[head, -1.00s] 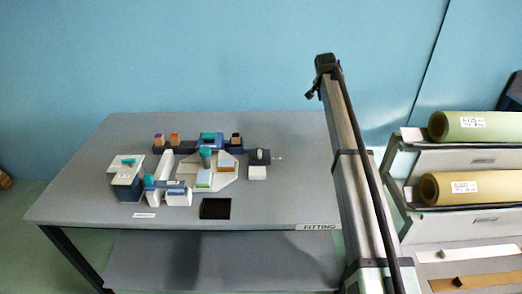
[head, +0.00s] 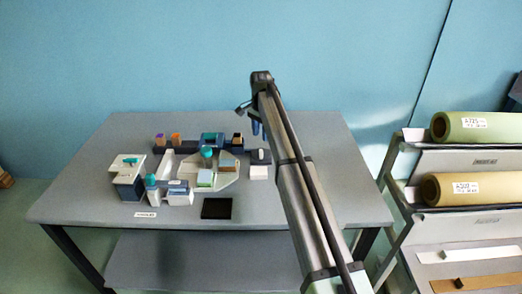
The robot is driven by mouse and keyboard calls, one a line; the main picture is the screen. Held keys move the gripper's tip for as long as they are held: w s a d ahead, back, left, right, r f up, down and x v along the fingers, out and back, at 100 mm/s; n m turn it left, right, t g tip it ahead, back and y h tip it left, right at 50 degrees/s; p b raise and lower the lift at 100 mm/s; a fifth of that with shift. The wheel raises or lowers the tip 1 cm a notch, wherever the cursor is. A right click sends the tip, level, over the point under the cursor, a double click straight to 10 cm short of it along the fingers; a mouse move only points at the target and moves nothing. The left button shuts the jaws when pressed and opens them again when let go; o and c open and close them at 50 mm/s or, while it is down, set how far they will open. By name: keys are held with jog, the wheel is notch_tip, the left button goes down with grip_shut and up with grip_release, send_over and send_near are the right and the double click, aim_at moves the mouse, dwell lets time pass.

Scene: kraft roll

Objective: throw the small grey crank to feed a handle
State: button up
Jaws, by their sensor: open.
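A machine assembly of white, grey and teal parts stands on the grey table (head: 330,190). At its right end a dark block (head: 260,155) sits behind a white block (head: 258,172). The small grey crank that showed on the right side of the dark block is now hidden behind my arm. My gripper (head: 255,128) is open, above and behind the dark block in the picture, partly covered by my arm. It appears empty and apart from the assembly. I cannot make out any handle for certain; small orange and purple pieces (head: 167,139) sit at the back left.
A black square pad (head: 217,208) lies at the table's front. A rack at the right holds a green roll (head: 470,126) and a brown kraft roll (head: 460,188).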

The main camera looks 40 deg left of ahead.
aim_at(261, 151)
notch_tip(261, 151, down, 9)
jog(key=shift+r, duration=0.2)
jog(key=shift+c, duration=0.2)
grip_shut()
dwell(0.4)
